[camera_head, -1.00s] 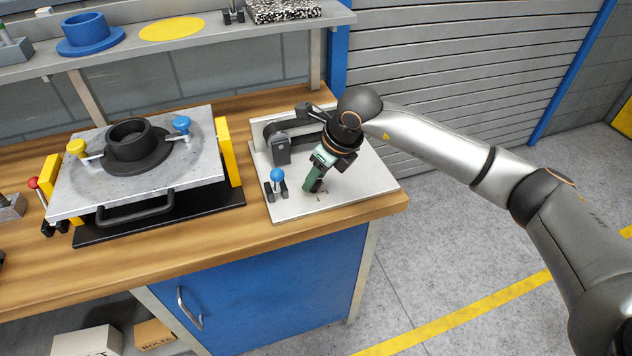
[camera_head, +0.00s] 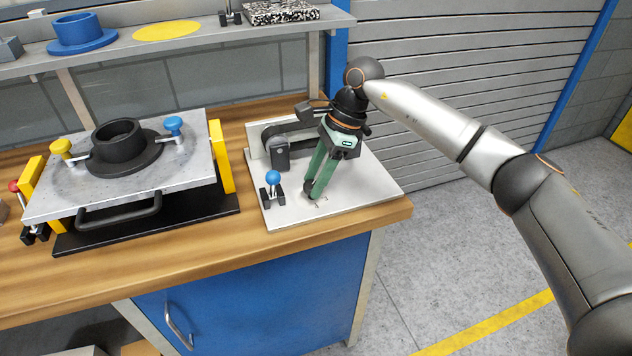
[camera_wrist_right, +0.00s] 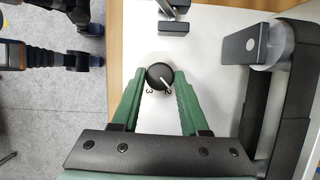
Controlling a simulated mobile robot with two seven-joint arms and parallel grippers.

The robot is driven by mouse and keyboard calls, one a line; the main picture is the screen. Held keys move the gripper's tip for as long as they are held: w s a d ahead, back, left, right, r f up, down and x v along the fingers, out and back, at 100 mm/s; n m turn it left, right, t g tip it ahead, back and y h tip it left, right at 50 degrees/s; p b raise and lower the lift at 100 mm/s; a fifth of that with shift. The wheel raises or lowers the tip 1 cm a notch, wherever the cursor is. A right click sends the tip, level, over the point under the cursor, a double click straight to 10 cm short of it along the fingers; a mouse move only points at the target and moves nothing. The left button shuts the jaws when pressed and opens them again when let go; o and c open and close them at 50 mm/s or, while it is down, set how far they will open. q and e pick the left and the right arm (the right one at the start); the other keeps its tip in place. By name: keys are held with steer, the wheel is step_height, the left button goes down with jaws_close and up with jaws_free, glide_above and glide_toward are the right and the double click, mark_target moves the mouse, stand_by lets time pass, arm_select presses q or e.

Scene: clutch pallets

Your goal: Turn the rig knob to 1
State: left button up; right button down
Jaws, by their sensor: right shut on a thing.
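The rig is a pale plate (camera_head: 375,187) on the right end of the bench, with a dark bracket arm (camera_head: 280,148) at its back. My right gripper (camera_head: 311,190) points down at the plate, its green fingers shut on a small black knob. In the right wrist view the round knob (camera_wrist_right: 158,77) sits between the fingertips (camera_wrist_right: 160,84). Its white pointer line slants down and right, close to a mark that looks like 2. A mark like 3 is left of it. No 1 can be made out. My left gripper is not in view.
A blue-ball toggle (camera_head: 273,180) stands on the plate just left of the gripper. Left of the rig is a fixture with a metal plate (camera_head: 190,160), black hub (camera_head: 118,142) and yellow side blocks. A shelf (camera_head: 210,36) runs above. The plate's front right is clear.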

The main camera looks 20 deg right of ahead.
steer(key=n, duration=0.2)
steer(key=n+g, duration=0.1)
steer(key=shift+w+n+b, duration=0.2)
steer(key=shift+n+b, duration=0.15)
steer(key=shift+n, duration=0.05)
steer(key=n, duration=0.1)
steer(key=n+g, duration=0.1)
steer(key=shift+w+a+r+n+h, duration=0.1)
steer(key=shift+n+h, duration=0.2)
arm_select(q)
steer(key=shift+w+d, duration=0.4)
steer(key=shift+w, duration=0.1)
arm_select(e)
steer(key=shift+n+g+h, duration=0.5)
steer(key=shift+n+g, duration=0.1)
steer(key=shift+n, duration=0.9)
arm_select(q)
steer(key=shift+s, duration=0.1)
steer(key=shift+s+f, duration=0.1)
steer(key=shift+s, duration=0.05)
arm_select(e)
steer(key=shift+c, duration=2.2)
jaws_free()
